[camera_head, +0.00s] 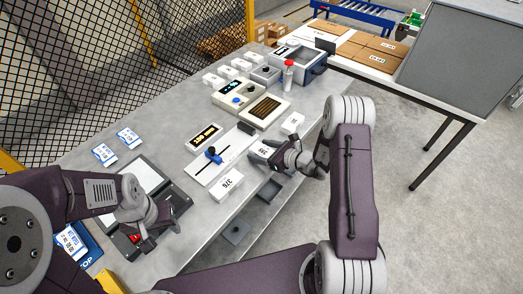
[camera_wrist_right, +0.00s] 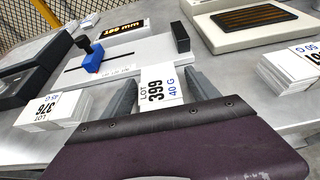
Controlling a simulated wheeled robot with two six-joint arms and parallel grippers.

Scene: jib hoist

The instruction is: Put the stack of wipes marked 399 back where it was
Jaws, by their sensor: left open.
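The stack of wipes marked 399 (camera_wrist_right: 158,85) is white with a printed lot label. In the right wrist view it sits between the two grey fingers of my right gripper (camera_wrist_right: 160,97), which close on its sides. In the head view the stack (camera_head: 262,149) and my right gripper (camera_head: 272,156) are at the table's right edge, between the stack marked 376 and another white stack. My left gripper (camera_head: 158,222) is open over the dark device at the near left. Whether the 399 stack touches the table is unclear.
The stack marked 376 (camera_head: 226,184) lies near the table edge; it also shows in the wrist view (camera_wrist_right: 52,110). Another stack (camera_head: 292,123) lies farther back. A slide fixture with a blue knob (camera_head: 213,156) stands beside them. Grey square plates (camera_head: 237,232) show below the edge.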

